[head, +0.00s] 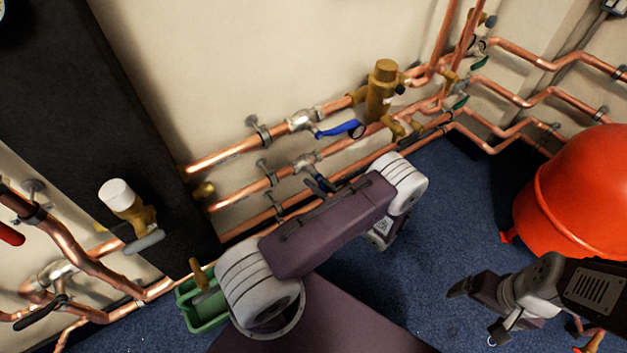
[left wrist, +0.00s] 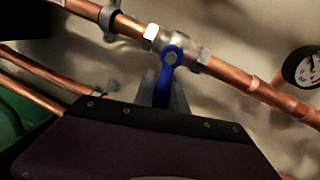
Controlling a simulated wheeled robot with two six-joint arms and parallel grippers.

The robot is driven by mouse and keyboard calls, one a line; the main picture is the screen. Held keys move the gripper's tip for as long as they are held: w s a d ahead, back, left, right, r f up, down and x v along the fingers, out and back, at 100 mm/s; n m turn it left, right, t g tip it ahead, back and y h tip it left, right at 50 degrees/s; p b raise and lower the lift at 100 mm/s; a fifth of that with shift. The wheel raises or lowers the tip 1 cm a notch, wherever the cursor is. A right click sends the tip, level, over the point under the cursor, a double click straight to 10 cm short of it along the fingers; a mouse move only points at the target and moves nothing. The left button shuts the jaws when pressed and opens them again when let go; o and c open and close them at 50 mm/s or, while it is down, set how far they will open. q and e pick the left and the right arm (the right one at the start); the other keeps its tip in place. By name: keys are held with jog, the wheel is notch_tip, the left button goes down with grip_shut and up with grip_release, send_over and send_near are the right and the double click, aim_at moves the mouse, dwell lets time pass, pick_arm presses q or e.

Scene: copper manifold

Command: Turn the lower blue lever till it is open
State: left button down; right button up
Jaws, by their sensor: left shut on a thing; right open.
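The lower blue lever (left wrist: 166,76) shows in the left wrist view on a silver valve body (left wrist: 190,50) in a copper pipe. It points well across the pipe, close to square to it. My left gripper (left wrist: 163,94) is shut on the lever, one finger on each side. In the head view my left gripper (head: 318,185) is at the lower valve (head: 306,162), and the lever is mostly hidden there. The upper blue lever (head: 342,129) is free, on the pipe above. My right gripper (head: 478,310) is open and empty over the blue floor.
Copper pipes run along the wall, with a brass fitting (head: 382,88) right of the valves. A round gauge (left wrist: 303,67) sits on the right in the left wrist view. A green bin (head: 203,305) stands lower left. A large red object (head: 575,195) stands on the right.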

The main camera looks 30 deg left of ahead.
pick_arm(q)
jog(key=shift+w+d+r+n+h+p, duration=0.15)
jog(key=shift+w+n+p, duration=0.3)
jog(key=shift+n+p, duration=0.55)
jog(key=shift+w+d+r+n+h+p, duration=0.1)
jog(key=shift+w+d+n+h+p, duration=0.3)
jog(key=shift+n, duration=0.9)
jog(key=shift+w+a+p, duration=0.1)
jog(key=shift+a+p, duration=0.05)
jog(key=shift+p, duration=0.15)
jog(key=c, duration=1.3)
grip_release()
jog(key=shift+c, duration=0.2)
